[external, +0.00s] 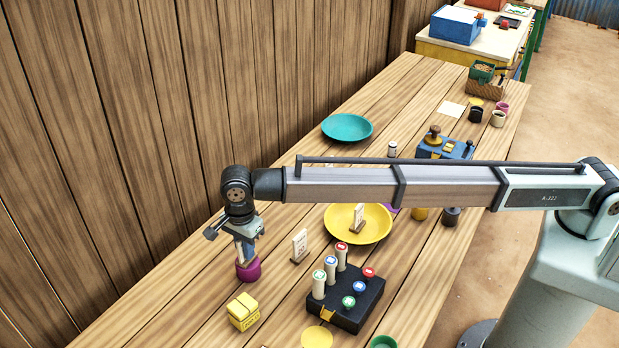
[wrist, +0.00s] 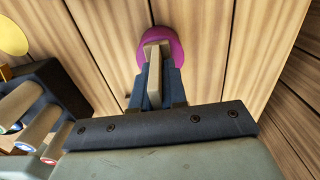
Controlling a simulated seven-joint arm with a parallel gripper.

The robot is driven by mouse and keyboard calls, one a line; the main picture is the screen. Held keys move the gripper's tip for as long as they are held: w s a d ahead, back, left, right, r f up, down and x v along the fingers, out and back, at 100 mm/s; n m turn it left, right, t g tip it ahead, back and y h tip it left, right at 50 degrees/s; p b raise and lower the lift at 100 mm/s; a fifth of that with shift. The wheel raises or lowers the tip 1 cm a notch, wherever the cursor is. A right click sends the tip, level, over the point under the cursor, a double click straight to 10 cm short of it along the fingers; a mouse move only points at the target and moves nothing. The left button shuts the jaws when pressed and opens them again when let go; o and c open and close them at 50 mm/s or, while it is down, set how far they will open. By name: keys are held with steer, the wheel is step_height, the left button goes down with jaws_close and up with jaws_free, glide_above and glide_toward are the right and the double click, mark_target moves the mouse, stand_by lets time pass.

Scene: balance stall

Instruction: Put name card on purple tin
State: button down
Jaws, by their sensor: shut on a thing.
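My gripper (external: 246,253) is low over the purple tin (external: 248,272), at the left side of the table. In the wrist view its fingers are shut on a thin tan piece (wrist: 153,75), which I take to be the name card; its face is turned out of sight. The piece's far end overlaps the purple tin (wrist: 175,48) in that view. I cannot tell whether it touches the tin. The fingers hide the held piece in the external view.
A standing card (external: 300,246) is right of my gripper, and another (external: 358,217) is on the yellow plate (external: 340,235). A yellow box (external: 243,311) stands in front of the tin. A black rack (external: 345,305) with pegs is to the right. A teal plate (external: 347,127) lies farther back.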

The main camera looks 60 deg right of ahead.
steer(key=shift+f, duration=0.1)
steer(key=c, duration=1.2)
jaws_free()
steer(key=shift+o, duration=0.2)
step_height(320, 180, up, 12)
steer(key=shift+r, duration=0.15)
